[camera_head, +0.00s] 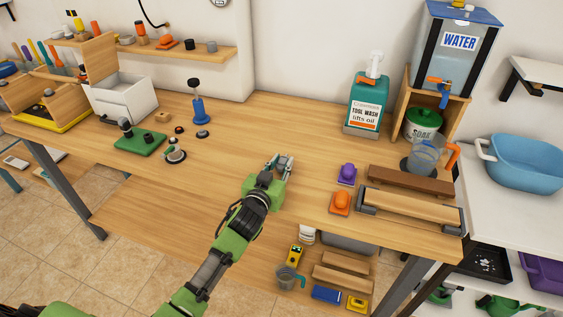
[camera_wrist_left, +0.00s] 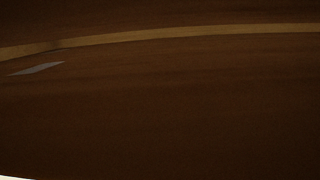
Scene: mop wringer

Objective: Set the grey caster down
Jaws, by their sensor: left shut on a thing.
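My left arm reaches in from the bottom of the head view, and my left gripper (camera_head: 279,163) is low over the middle of the wooden workbench (camera_head: 290,120). It is shut on a small grey piece, the grey caster (camera_head: 287,166), mostly hidden by the fingers. I cannot tell whether the caster touches the bench top. The left wrist view is dark and shows only brown wood, a lighter strip (camera_wrist_left: 160,36) and a small grey patch (camera_wrist_left: 38,68); no fingers or caster can be made out there. My right gripper is not in view.
Left on the bench are a green block (camera_head: 140,141), a blue stand (camera_head: 198,110) and several small round parts. Bench around the gripper is clear.

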